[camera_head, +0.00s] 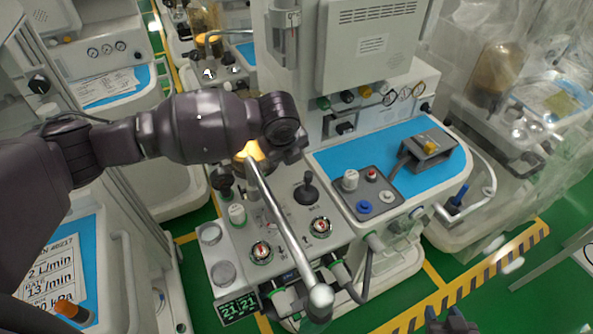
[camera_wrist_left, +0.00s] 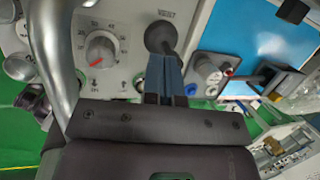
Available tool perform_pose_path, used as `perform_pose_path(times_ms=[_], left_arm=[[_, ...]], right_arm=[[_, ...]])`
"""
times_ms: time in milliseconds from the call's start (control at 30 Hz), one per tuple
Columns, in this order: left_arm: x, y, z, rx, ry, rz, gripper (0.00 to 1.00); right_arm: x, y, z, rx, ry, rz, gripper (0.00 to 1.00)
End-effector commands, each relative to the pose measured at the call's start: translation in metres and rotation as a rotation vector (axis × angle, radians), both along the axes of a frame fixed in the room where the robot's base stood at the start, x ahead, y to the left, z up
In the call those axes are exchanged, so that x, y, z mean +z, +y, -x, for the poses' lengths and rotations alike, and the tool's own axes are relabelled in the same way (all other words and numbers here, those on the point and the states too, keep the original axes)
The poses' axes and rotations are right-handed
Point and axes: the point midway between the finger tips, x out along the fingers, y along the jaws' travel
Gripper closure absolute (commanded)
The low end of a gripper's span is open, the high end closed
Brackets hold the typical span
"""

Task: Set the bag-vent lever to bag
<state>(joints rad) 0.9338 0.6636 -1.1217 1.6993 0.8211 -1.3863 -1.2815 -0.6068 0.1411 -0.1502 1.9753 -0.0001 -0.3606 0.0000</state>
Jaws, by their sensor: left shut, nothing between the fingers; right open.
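The bag-vent lever (camera_head: 307,190) is a dark stalk with a round base on the grey panel of the middle cart. In the left wrist view its dark round part (camera_wrist_left: 160,37) is right ahead of my left gripper (camera_wrist_left: 165,62). The left fingers are shut and empty, and they overlap the lever in that view; I cannot tell whether they touch it. In the head view my left arm reaches in from the left above the panel, and its fingertips are hidden. My right gripper (camera_head: 447,319) is open and empty at the bottom edge, away from the lever.
A metal bar (camera_head: 286,222) with a ball end crosses the panel left of the lever. Two red-marked dials (camera_head: 321,227) sit close by. A grey box with knobs (camera_head: 365,190) and a blue mat (camera_head: 400,182) lie to the right. Other carts stand left and right.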

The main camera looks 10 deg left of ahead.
Motion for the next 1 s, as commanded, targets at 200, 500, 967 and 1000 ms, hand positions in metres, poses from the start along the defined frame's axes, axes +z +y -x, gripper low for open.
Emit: perform_pose_path(times_ms=[200, 500, 967, 1000], left_arm=[[0.007, 0.014, -0.009, 0.466, 0.115, 0.218, 1.0], [0.023, 0.023, -0.014, 1.114, 0.298, 0.454, 1.0], [0.039, 0.016, -0.01, 2.01, 0.559, 0.582, 1.0], [0.04, 0.015, -0.009, 2.066, 0.569, 0.582, 1.0]], right_arm=[[-0.003, 0.0, -0.004, 0.003, -0.008, 0.001, 0.56], [-0.002, 0.001, -0.008, 0.005, -0.017, 0.001, 0.56], [-0.002, 0.0, -0.003, 0.003, -0.01, 0.001, 0.56], [-0.002, 0.0, -0.002, 0.002, -0.008, 0.001, 0.56]])
